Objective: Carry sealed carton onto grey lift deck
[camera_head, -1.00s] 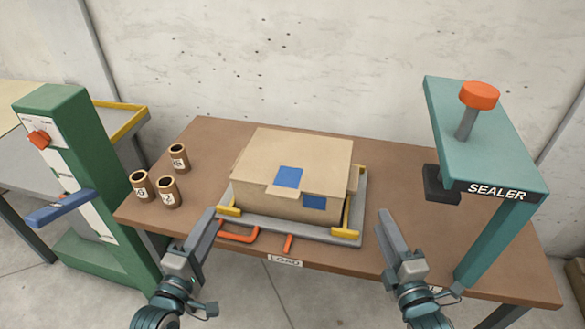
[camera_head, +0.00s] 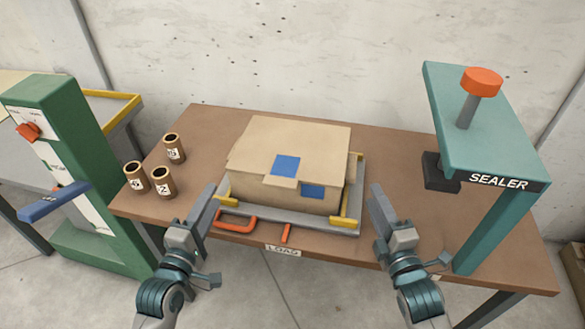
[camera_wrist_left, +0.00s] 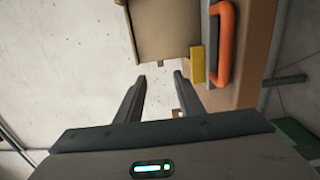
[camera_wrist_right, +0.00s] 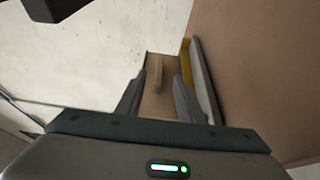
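The tan carton (camera_head: 290,155), with blue patches on its top and front, sits on a grey tray (camera_head: 265,217) with yellow corner brackets on the brown table. My left gripper (camera_head: 207,200) is just off the carton's near left corner; in the left wrist view its fingers (camera_wrist_left: 160,76) are apart and empty, with the carton (camera_wrist_left: 165,30) beyond. My right gripper (camera_head: 378,200) is off the near right side; in the right wrist view its fingers (camera_wrist_right: 158,85) are apart, with the carton (camera_wrist_right: 152,98) seen between them. A grey surface with a yellow rim (camera_head: 118,118), possibly the lift deck, stands behind the green column.
The green column (camera_head: 70,150) with a blue lever (camera_head: 52,202) stands left. Several brown cores (camera_head: 163,181) stand on the table's left. The teal sealer (camera_head: 485,120) stands right. An orange handle (camera_head: 235,221) fronts the tray. Bare tabletop (camera_head: 400,165) lies between tray and sealer.

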